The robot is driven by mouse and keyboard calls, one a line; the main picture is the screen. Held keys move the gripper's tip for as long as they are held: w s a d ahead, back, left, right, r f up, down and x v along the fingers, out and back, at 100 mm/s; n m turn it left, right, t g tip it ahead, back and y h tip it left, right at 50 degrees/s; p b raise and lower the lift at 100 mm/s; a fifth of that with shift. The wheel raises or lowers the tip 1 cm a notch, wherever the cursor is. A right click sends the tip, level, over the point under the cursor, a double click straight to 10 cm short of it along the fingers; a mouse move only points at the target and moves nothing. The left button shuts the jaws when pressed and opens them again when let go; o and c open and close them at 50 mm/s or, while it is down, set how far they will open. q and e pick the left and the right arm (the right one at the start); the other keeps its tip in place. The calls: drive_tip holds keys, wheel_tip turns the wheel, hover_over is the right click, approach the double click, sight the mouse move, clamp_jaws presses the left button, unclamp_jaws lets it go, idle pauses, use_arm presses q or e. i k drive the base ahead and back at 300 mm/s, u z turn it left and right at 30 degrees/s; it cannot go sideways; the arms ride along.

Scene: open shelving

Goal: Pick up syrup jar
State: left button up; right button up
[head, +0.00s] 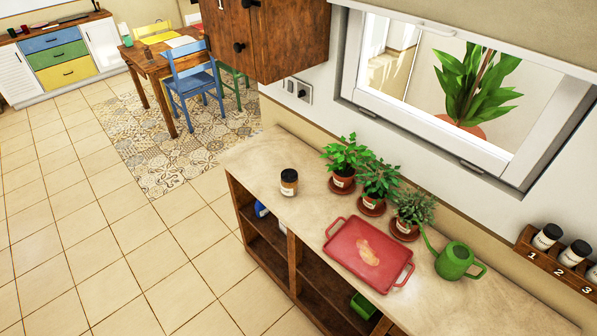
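Neither of my grippers shows in the head view.
Potted plants (379,179) line the wall right of the jar. A red tray (344,241) and a green watering can (454,261) stand nearer. A wooden cabinet (262,38) hangs above. Tiled floor (130,262) is open at left.

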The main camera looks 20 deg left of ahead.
sight(289, 190)
drive_tip(key=u, duration=2.65)
drive_tip(key=i, duration=2.7)
drive_tip(key=z, duration=2.95)
